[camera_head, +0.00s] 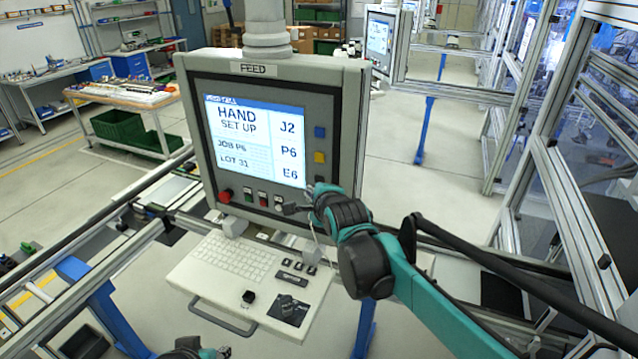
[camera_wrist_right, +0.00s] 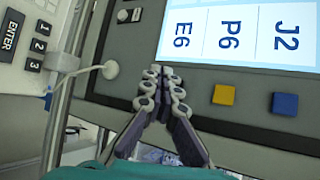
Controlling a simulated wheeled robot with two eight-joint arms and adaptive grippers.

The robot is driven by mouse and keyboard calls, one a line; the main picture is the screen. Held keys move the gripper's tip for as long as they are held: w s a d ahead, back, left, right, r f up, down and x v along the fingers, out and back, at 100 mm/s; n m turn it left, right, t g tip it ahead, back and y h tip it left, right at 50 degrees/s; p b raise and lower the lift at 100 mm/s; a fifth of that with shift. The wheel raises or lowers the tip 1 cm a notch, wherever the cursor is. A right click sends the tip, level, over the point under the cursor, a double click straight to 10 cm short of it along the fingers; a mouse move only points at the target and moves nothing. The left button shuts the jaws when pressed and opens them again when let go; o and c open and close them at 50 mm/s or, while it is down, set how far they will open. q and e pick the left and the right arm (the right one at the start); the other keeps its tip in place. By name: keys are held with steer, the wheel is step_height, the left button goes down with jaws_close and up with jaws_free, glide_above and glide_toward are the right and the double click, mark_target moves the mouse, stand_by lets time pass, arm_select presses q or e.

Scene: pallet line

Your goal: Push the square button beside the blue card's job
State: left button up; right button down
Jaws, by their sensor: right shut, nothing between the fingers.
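The panel screen (camera_head: 254,139) reads HAND SET UP, JOB P6, LOT 31, with J2, P6 and E6 down its right side. A blue square button (camera_head: 320,132) sits beside J2 and a yellow one (camera_head: 319,157) beside P6. Both show in the right wrist view, blue (camera_wrist_right: 285,104) and yellow (camera_wrist_right: 223,95). My right gripper (camera_head: 297,200) is shut and empty, close to the panel's lower right, level with E6 in the wrist view (camera_wrist_right: 161,72). I cannot make out a blue card. My left gripper (camera_head: 190,348) is partly cut off at the bottom edge.
A red knob (camera_head: 225,196) and small buttons line the panel's lower edge. A cable plug (camera_wrist_right: 109,70) sticks out near my right fingers.

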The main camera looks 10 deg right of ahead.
mark_target(320, 180)
steer(key=shift+w+d, duration=0.3)
steer(key=shift+w, duration=0.2)
steer(key=shift+w+d, duration=0.25)
steer(key=shift+w, duration=0.2)
steer(key=shift+w+d, duration=0.1)
stand_by(0.8)
steer(key=shift+w+d, duration=0.1)
steer(key=shift+w, duration=0.15)
steer(key=shift+w+d, duration=0.25)
steer(key=shift+w, duration=0.15)
stand_by(1.0)
steer(key=shift+s+a, duration=0.45)
steer(key=shift+s, duration=0.35)
